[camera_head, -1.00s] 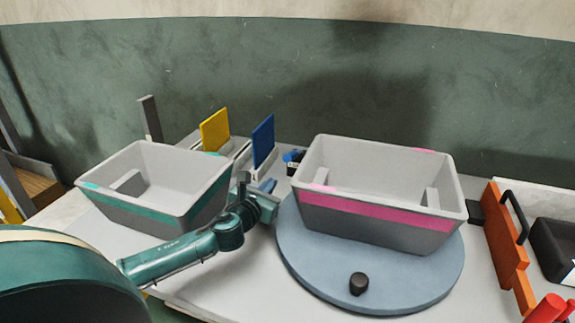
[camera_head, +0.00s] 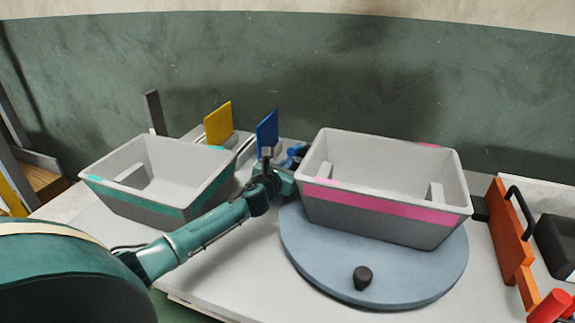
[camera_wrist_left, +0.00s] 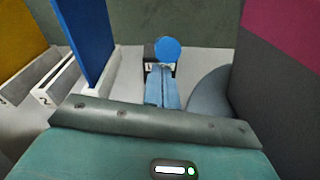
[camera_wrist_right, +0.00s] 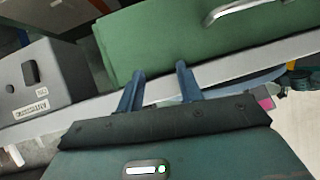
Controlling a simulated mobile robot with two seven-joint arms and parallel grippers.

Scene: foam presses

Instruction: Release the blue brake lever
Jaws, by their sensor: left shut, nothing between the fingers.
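The blue brake lever (camera_wrist_left: 167,50) shows its round blue knob in the left wrist view, just beyond the fingertips of my left gripper (camera_wrist_left: 162,78). Its blue part (camera_head: 297,150) also shows in the head view, between the blue panel and the pink-striped bin. My left gripper (camera_head: 268,163) is shut and empty, its fingers together and pointing at the lever. I cannot tell whether they touch it. The lower part of the lever is hidden behind the fingers. My right gripper (camera_wrist_right: 161,82) is open and empty in its wrist view, away from the lever.
A pink-striped bin (camera_head: 385,211) stands on a blue-grey turntable (camera_head: 320,265) right of my left gripper. A blue panel (camera_head: 267,130) and a yellow panel (camera_head: 218,123) stand upright behind. A teal-striped bin (camera_head: 145,205) is at left. A green box (camera_wrist_right: 190,40) lies beyond my right gripper.

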